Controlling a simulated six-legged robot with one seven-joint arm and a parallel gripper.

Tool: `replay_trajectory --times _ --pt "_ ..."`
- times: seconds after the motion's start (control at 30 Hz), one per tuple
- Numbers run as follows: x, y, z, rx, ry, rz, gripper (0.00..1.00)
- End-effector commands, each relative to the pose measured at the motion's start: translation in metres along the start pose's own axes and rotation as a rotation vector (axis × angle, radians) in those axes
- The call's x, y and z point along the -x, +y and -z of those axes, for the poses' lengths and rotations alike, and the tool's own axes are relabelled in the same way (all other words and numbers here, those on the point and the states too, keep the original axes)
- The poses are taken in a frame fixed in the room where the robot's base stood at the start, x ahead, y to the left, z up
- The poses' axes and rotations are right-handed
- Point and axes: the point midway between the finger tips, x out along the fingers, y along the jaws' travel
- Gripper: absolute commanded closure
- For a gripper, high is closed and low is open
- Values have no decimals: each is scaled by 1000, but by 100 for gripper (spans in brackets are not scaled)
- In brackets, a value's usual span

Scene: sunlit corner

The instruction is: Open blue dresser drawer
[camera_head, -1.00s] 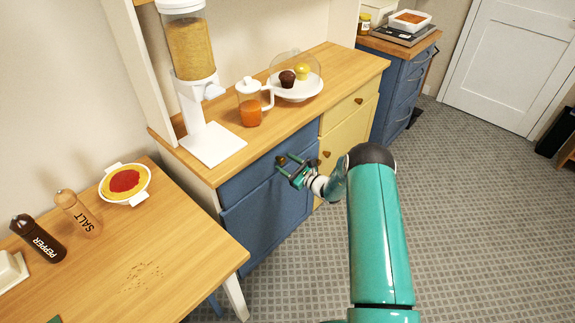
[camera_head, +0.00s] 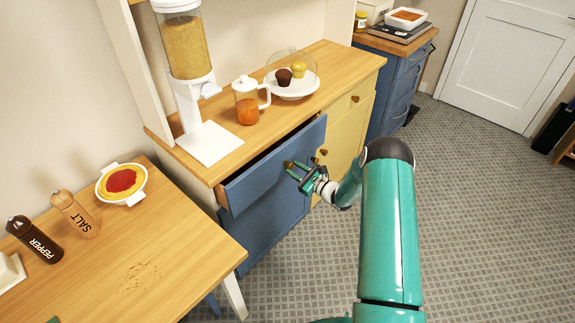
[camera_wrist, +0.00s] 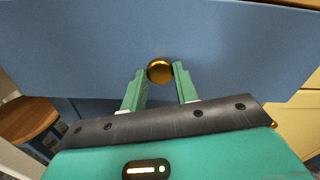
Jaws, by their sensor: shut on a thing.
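The blue dresser drawer (camera_head: 262,176) is pulled part way out, with a dark gap showing between its front and the wooden top. Its front fills the upper part of the wrist view (camera_wrist: 75,45). A round brass knob (camera_wrist: 160,70) sits on the drawer front, between the tips of my gripper (camera_wrist: 161,78). My gripper (camera_head: 297,171) is shut on this knob, and also shows in the head view at the drawer front. The inside of the drawer is mostly hidden by its front.
A dispenser (camera_head: 186,60), an orange-filled jug (camera_head: 247,104) and a plate with muffins (camera_head: 292,90) stand on the dresser top. A wooden table (camera_head: 170,255) is at the left front. The tiled floor at the right is open.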

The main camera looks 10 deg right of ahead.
Motion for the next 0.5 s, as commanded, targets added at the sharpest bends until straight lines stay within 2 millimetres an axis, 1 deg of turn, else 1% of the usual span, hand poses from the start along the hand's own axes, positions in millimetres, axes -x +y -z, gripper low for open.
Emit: replay_trajectory --times 0.03,0.2,0.4,0.5 --pt "15 -2 1 -4 3 5 100" --pt "61 -2 1 -3 3 6 100" --pt "112 -2 1 -2 3 6 100" --pt "134 -1 1 -2 3 4 100"
